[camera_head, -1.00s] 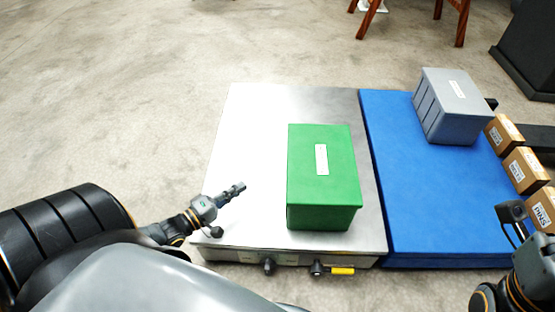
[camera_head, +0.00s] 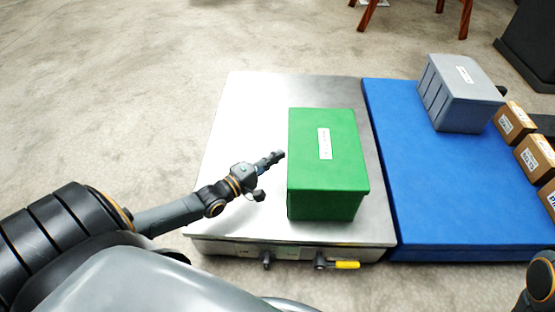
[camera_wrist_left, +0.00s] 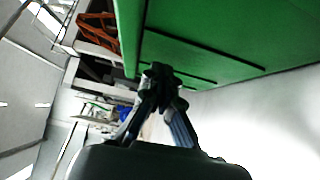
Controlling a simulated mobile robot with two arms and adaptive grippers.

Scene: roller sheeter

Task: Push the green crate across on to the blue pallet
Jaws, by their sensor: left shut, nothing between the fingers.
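The green crate (camera_head: 327,150) stands upright on the right half of the silver metal platform (camera_head: 240,125). The blue pallet (camera_head: 420,190) lies along the platform's right side. My left gripper (camera_head: 279,155) is shut and empty, with its tips very close to the crate's left side; I cannot tell whether they touch. In the left wrist view the shut fingertips (camera_wrist_left: 160,72) show just before the crate's green wall (camera_wrist_left: 215,35). The fingers of my right gripper are out of view; only a bit of that arm shows at the lower right.
A grey crate (camera_head: 458,95) sits on the pallet's far part. Several cardboard boxes (camera_head: 514,121) stand along its right side. The pallet's near and middle parts are bare. A yellow-handled valve (camera_head: 345,265) sticks out of the platform's front.

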